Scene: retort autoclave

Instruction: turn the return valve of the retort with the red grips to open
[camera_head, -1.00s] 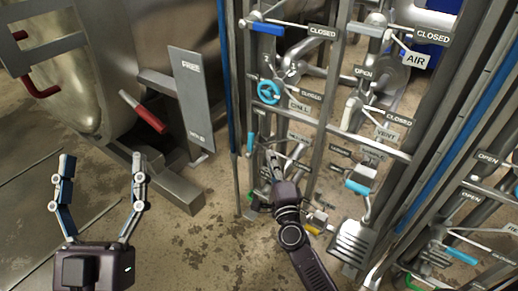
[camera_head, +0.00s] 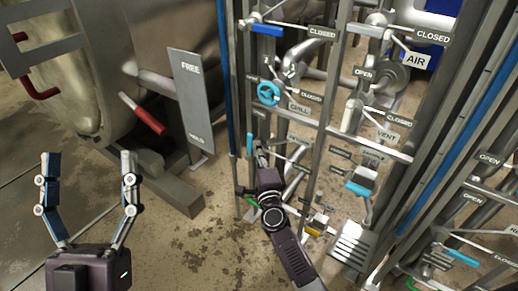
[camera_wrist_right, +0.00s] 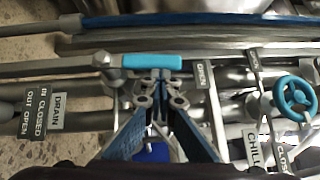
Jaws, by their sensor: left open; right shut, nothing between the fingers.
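The retort (camera_head: 90,70) with red grips (camera_head: 142,113) stands at the left of the head view. Several valves sit on the pipe frame beside it. An upright blue lever handle (camera_head: 250,142) is at the frame's left edge; a blue handle (camera_wrist_right: 150,61) lies across the right wrist view, with an OPEN plate (camera_wrist_right: 202,76) to its right. I cannot read which valve is the return valve. My right gripper (camera_head: 258,146) is shut and empty, its tips (camera_wrist_right: 160,82) close by the blue handle; contact is unclear. My left gripper (camera_head: 88,160) is open and empty, over the floor.
A blue handwheel (camera_head: 268,92) marked CHILL is above my right gripper. A grey FREE sign (camera_head: 191,95) stands to its left. Frame posts (camera_head: 229,80) and pipes crowd the right side. A DRAIN plate (camera_wrist_right: 57,112) shows in the wrist view. Floor is clear at lower left.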

